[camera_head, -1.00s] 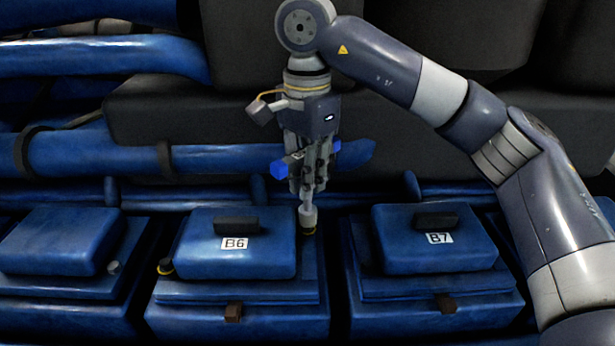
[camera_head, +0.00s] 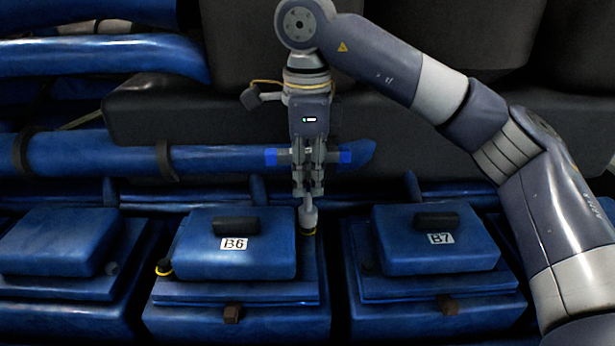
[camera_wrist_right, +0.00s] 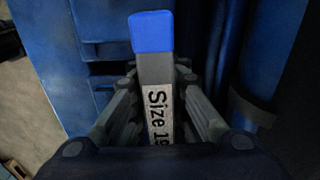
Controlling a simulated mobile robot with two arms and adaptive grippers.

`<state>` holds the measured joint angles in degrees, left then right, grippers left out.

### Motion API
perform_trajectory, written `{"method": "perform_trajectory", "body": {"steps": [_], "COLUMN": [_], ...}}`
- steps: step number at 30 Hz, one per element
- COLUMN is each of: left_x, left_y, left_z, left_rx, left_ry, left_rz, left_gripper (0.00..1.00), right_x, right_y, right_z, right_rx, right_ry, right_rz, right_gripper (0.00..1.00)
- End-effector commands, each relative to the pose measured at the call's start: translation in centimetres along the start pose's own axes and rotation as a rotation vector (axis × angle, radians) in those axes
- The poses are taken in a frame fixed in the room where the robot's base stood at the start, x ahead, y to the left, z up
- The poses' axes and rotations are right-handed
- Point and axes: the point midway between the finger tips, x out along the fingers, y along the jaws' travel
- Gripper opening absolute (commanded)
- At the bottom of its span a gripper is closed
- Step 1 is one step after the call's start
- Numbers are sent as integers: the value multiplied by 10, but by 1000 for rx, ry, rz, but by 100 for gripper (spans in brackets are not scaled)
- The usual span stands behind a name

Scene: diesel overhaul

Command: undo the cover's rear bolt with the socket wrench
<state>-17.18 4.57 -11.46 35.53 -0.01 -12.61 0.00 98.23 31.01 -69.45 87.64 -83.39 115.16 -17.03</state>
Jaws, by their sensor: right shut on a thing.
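My right gripper (camera_head: 308,190) points down behind the right side of the blue cover marked B6 (camera_head: 236,262). It is shut on the socket wrench (camera_head: 308,214), whose bar with blue ends (camera_head: 346,157) lies across the fingers. The wrist view shows the wrench's grey bar (camera_wrist_right: 154,70) with a blue end and a label reading "Size 19", the last figure partly cut off. The socket end stands upright over the rear bolt (camera_head: 308,232) at the cover's right rear corner. My left gripper is out of view.
Cover B7 (camera_head: 436,255) stands to the right and a similar cover (camera_head: 58,240) to the left. A blue pipe (camera_head: 100,153) and a dark block run behind.

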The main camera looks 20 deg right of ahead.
Motion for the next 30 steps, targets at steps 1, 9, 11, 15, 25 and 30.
{"method": "perform_trajectory", "body": {"steps": [1, 9, 11, 15, 25, 30], "left_x": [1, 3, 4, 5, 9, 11], "left_y": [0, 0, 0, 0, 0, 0], "left_z": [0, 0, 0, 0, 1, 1], "left_rx": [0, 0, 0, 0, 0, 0], "left_ry": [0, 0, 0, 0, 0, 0], "left_rz": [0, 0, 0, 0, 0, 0], "left_gripper": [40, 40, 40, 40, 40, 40], "right_x": [0, 0, -1, -1, 0, 0], "right_y": [0, 0, 0, 0, 0, 0], "right_z": [0, 0, 0, 0, 0, 0], "right_rx": [30, 210, 251, 344, 563, 677], "right_ry": [-1, -1, -1, -2, -2, -2], "right_rz": [-1, -1, -1, 0, 2, 3], "right_gripper": [0, 0, 0, 0, 0, 0]}}
